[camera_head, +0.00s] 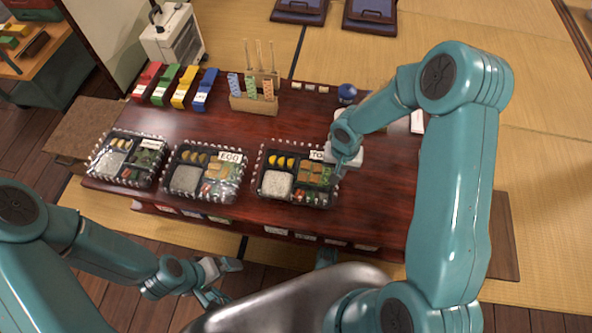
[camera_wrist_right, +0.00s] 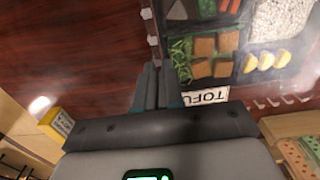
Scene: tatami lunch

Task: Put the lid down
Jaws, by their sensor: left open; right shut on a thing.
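The tofu bento box (camera_head: 296,203) stands on the dark red table, with rice, yellow slices, tofu and greens in it. It also shows in the right wrist view (camera_wrist_right: 238,58), with a TOFU label (camera_wrist_right: 207,96). A clear lid (camera_head: 262,160) with a pale beaded edge shows over this box; whether it is fully seated I cannot tell. My right gripper (camera_head: 345,160) is at the box's right edge, shut on the lid's rim; its fingers show in the right wrist view (camera_wrist_right: 157,88). My left gripper (camera_head: 222,282) is open and empty, in front of the table.
The EGG box (camera_head: 207,174) and another bento box (camera_head: 128,158) stand to the left. Behind are coloured holders (camera_head: 182,86), a wooden stand (camera_head: 254,103) and a dark blue round object (camera_head: 347,93).

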